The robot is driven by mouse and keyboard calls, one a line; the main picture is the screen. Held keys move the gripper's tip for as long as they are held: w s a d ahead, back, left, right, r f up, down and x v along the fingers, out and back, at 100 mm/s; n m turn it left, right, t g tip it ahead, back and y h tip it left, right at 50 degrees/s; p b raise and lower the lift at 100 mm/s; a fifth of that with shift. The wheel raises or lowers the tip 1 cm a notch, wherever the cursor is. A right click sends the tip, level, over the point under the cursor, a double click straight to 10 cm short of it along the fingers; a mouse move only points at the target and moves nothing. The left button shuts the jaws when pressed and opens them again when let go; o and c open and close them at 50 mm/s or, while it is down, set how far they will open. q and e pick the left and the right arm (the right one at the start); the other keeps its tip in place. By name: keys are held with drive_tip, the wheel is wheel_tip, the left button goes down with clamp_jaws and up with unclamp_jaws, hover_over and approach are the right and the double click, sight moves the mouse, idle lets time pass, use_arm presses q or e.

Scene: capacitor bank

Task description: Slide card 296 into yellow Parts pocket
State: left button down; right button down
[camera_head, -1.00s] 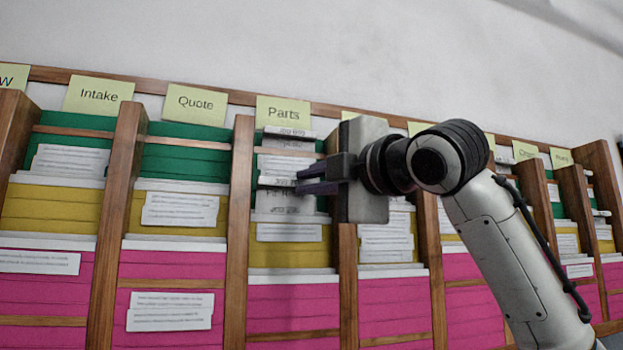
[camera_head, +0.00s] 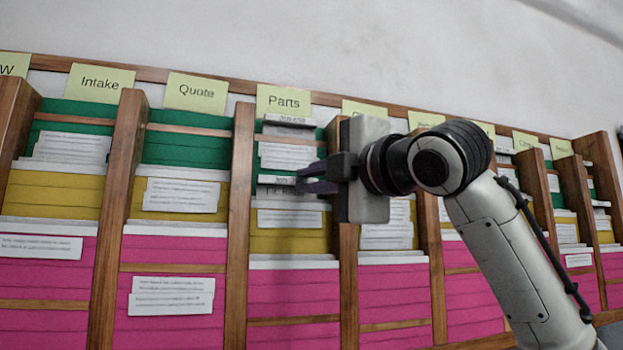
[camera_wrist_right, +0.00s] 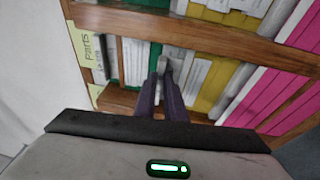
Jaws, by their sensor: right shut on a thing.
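My right gripper (camera_head: 306,180) is in front of the Parts column, shut on a pale card (camera_head: 282,191) by its right side. The card stands roughly upright, and its number is too blurred to read. Its lower edge is hidden at the top of the yellow Parts pocket (camera_head: 290,243); I cannot tell how deep it sits. A white text card (camera_head: 290,218) shows at that pocket's upper front. In the right wrist view, the dark fingers (camera_wrist_right: 167,72) close on the card's edge. The yellow Parts label (camera_head: 283,101) is above. My left gripper is not in view.
Wooden dividers (camera_head: 238,210) flank the column closely. Green pockets with cards (camera_head: 288,156) lie above and pink pockets (camera_head: 293,292) below. The Quote column (camera_head: 178,195) is to the left. My right arm covers part of the columns to the right.

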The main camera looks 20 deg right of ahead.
drive_tip(key=c, duration=1.7)
unclamp_jaws()
drive_tip(key=shift+c, duration=0.2)
